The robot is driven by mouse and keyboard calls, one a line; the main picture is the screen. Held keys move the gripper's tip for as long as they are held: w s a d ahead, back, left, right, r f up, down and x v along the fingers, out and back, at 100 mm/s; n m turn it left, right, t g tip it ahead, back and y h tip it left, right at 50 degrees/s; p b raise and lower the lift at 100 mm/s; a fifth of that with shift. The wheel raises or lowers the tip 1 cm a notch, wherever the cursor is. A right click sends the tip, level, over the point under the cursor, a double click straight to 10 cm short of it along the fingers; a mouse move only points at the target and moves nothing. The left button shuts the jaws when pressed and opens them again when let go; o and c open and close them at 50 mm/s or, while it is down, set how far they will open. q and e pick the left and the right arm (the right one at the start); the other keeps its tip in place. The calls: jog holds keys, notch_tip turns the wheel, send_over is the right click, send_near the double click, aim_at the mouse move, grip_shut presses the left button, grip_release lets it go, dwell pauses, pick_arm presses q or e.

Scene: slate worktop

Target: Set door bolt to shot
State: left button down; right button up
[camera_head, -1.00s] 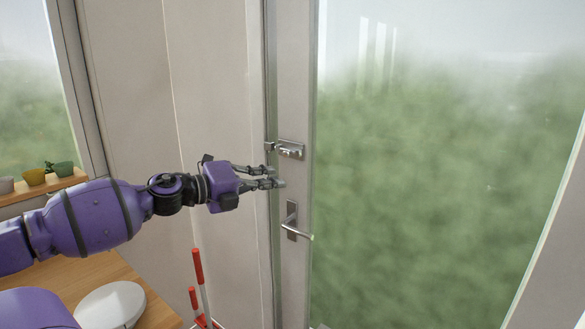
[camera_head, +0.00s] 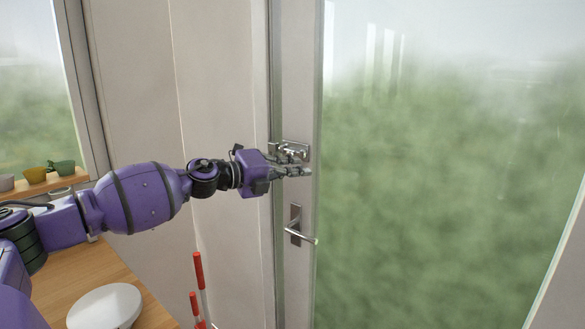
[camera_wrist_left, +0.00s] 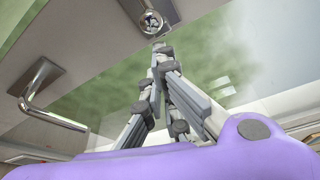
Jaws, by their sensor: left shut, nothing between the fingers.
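The door bolt (camera_head: 291,147) is a metal fitting on the door's left stile, above the lever handle. My left gripper (camera_head: 306,171) is in front of and just below it, and its fingers hide part of the bolt. In the left wrist view the bolt (camera_wrist_left: 150,18) shows as a shiny round knob on a plate at the top, just beyond the fingertips. The left gripper (camera_wrist_left: 163,50) is shut and empty there, fingers pointing toward the knob. I cannot tell whether they touch it, nor the bolt's exact position. My right gripper is not in view.
The lever handle (camera_head: 301,233) sticks out below the bolt; it also shows at left in the wrist view (camera_wrist_left: 38,88). A wooden counter with a white round object (camera_head: 105,306) and red-handled tools (camera_head: 200,275) are lower left. Small pots (camera_head: 36,175) stand on the sill.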

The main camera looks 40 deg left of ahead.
pick_arm(q)
jog(key=a, duration=0.5)
jog(key=shift+w+r, duration=0.15)
jog(key=shift+w, duration=0.05)
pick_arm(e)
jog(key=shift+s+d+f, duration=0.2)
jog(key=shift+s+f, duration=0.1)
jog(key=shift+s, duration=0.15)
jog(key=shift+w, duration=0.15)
pick_arm(q)
jog(key=shift+d, duration=0.1)
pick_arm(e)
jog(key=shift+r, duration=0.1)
